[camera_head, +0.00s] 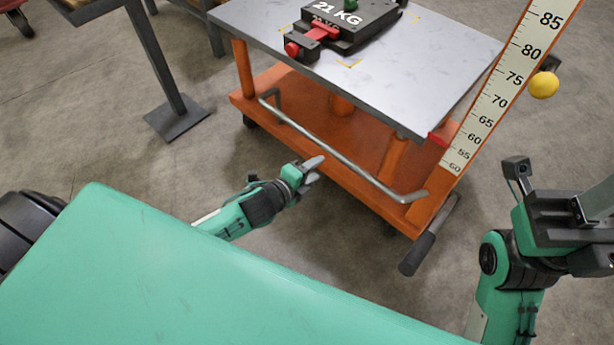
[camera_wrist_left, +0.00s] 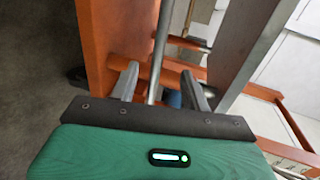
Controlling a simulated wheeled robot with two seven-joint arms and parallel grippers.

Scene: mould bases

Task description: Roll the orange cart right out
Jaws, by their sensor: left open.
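The orange cart (camera_head: 285,105) stands ahead with a grey top. A grey bent handle bar (camera_head: 345,160) runs along its near side. My left gripper (camera_head: 318,168) is open, its fingertips close to the middle of this bar. In the left wrist view, the bar (camera_wrist_left: 161,45) appears between the two spread fingers of the left gripper (camera_wrist_left: 161,82); I cannot tell whether it lies within their reach. My right gripper (camera_head: 590,225) is at the right edge, apart from the cart, its fingers cut off or unclear.
A dark 21 KG block (camera_head: 340,22) with red and green parts sits on the cart top. A metal post foot (camera_head: 177,117) stands left. Bare floor surrounds the cart.

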